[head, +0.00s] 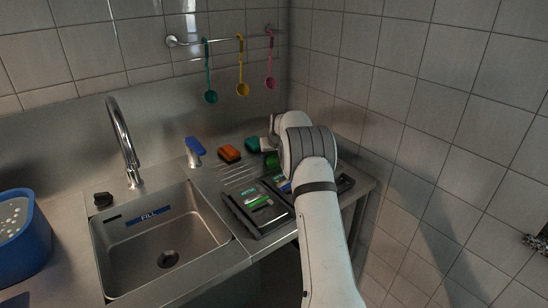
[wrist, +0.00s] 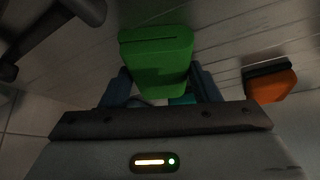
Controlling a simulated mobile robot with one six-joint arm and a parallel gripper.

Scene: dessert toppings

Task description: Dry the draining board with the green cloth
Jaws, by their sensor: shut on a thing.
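The green cloth (wrist: 157,62) looks like a thick folded block in the wrist view. My gripper (wrist: 160,84) is shut on it, with a dark finger on each side. In the head view the cloth (head: 271,160) shows as a small green patch beside my wrist, over the right part of the steel draining board (head: 238,176). The board has pale parallel grooves and lies right of the sink. My arm hides its back right part. I cannot tell whether the cloth touches the board, or where the board is wet.
An orange sponge (head: 229,153) and a teal-topped block (head: 252,144) stand at the board's back. A blue-topped bottle (head: 194,152) is by the sink (head: 160,270). A dark tray (head: 236,213) with packets lies in front. A tiled wall (head: 420,150) bounds the right.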

